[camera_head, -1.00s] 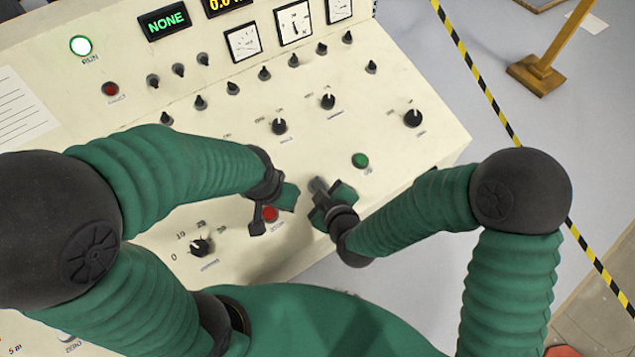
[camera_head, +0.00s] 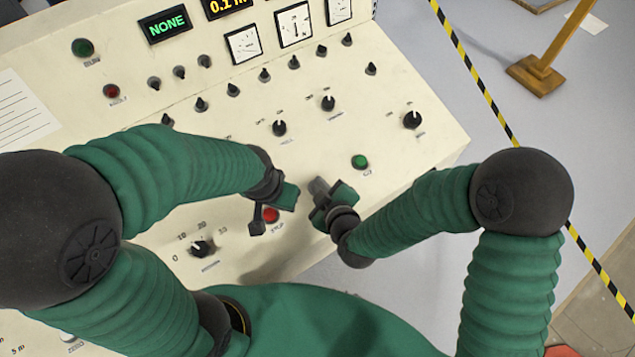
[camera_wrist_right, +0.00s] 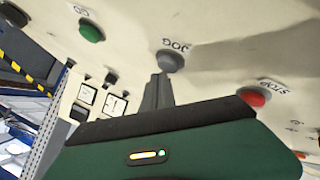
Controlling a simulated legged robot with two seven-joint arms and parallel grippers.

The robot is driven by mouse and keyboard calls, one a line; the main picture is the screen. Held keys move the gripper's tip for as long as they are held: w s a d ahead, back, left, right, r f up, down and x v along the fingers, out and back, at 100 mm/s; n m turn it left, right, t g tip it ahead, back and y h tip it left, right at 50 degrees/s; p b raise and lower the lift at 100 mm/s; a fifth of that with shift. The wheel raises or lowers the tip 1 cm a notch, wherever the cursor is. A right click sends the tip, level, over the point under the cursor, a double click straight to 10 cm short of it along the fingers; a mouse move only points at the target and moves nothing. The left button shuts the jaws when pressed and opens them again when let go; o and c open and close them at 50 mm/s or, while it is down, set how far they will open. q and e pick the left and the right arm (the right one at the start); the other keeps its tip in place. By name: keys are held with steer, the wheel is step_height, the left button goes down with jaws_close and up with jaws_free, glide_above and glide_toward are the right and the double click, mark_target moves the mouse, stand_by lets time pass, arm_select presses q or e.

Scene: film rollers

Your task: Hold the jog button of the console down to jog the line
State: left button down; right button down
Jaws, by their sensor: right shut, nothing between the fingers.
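The grey jog button (camera_wrist_right: 171,62), with the word JOG beside it, shows in the right wrist view on the cream console (camera_head: 400,80). In the head view it is hidden by my right gripper (camera_head: 318,187). That gripper is shut and empty. Its fingertips (camera_wrist_right: 157,82) are right by the jog button; I cannot tell whether they touch it. My left gripper (camera_head: 268,212) hovers near the red stop button (camera_head: 271,215), and its jaw opening is unclear. The run lamp (camera_head: 82,48) is dark. The yellow readout (camera_head: 228,5) shows about 0.1.
A green button (camera_head: 360,162) sits right of my right gripper, also seen in the wrist view (camera_wrist_right: 91,31). Black knobs (camera_head: 279,128) and small switches cover the panel. A yellow-black floor stripe (camera_head: 480,85) runs beyond the console.

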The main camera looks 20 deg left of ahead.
arm_select(q)
steer(key=shift+r, duration=0.35)
arm_select(e)
steer(key=shift+r, duration=0.4)
